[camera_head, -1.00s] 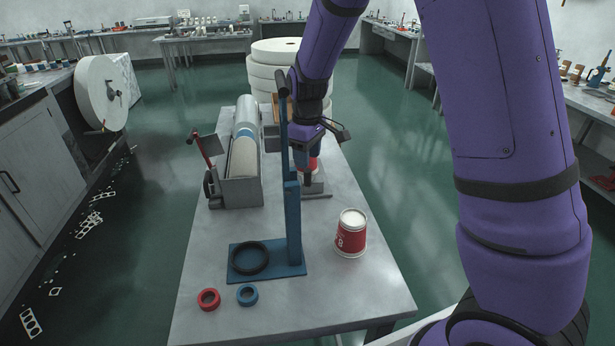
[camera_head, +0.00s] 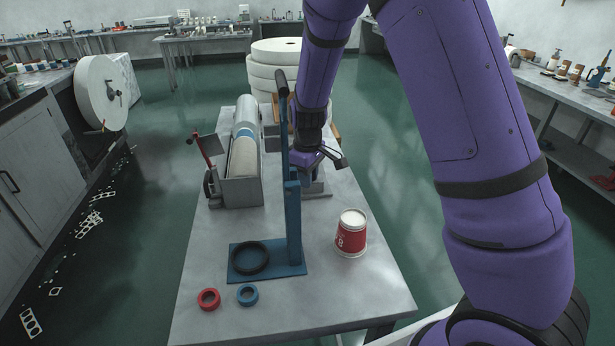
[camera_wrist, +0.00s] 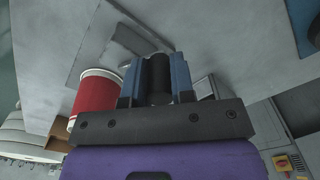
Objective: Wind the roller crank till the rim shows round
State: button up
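My gripper (camera_head: 306,172) is beyond the blue lever press, partly hidden by its post and by my wrist. In the wrist view, my gripper's two blue fingers (camera_wrist: 157,80) stand on either side of a dark cylindrical crank handle (camera_wrist: 157,72) and appear closed on it. A red cup with a white rim (camera_wrist: 95,92) lies just left of the fingers in that view. The grey roller stand (camera_head: 316,188) shows only in part under my gripper. The rim's shape cannot be judged.
The blue lever press (camera_head: 293,225) stands in front of my gripper. A red-and-white cup (camera_head: 351,233) stands at the right. A red ring (camera_head: 209,299) and a blue ring (camera_head: 247,295) lie at the front. A grey roll machine (camera_head: 240,180) stands at the left.

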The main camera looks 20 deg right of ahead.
grip_shut()
jog(key=shift+w+a+m, duration=0.1)
jog(key=shift+m, duration=0.2)
jog(key=m, duration=0.1)
jog(key=w+m, duration=0.1)
jog(key=m, duration=0.1)
jog(key=a+m, duration=0.1)
jog(key=m, duration=0.1)
jog(key=shift+w, duration=0.3)
jog(key=m, duration=0.1)
jog(key=w+m, duration=0.1)
jog(key=m, duration=0.1)
jog(key=shift+a, duration=0.15)
jog(key=shift+w+m, duration=0.3)
jog(key=shift+m, duration=0.6)
jog(key=shift+w+m, duration=0.25)
jog(key=shift+m, duration=0.65)
jog(key=o, duration=0.8)
grip_release()
